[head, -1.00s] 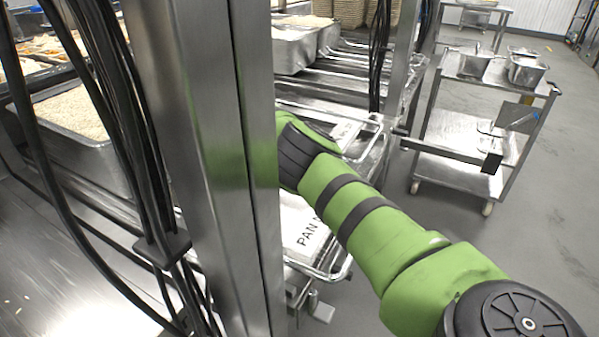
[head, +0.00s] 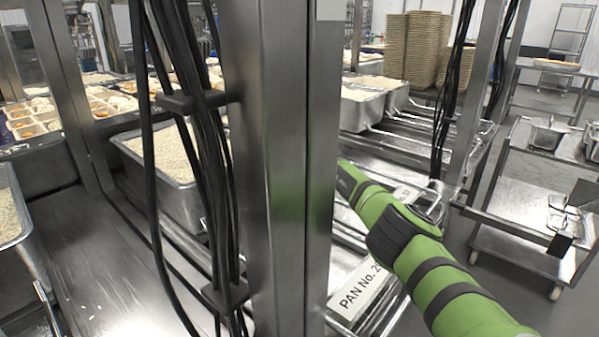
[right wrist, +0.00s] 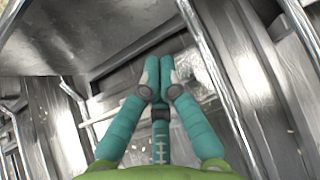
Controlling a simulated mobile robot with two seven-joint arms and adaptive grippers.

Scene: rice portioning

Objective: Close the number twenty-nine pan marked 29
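A flat metal piece with a white label reading "PAN No. 2", its last part covered by my arm, shows low in the head view (head: 362,290). I cannot read whether it is 29. My green right arm comes in from the lower right over it and passes behind a steel post; its gripper is hidden there. In the right wrist view my right gripper (right wrist: 160,72) has its teal fingers together, with nothing visibly held between them. It is near metal rails and a grey metal surface (right wrist: 90,35). My left gripper is not in view.
A thick steel post (head: 295,180) and hanging black cables block the middle of the head view. Rice-filled pans (head: 362,108) stand on rails behind. Another rice pan (head: 185,190) is at left. A steel cart (head: 520,225) stands at right, with open floor around it.

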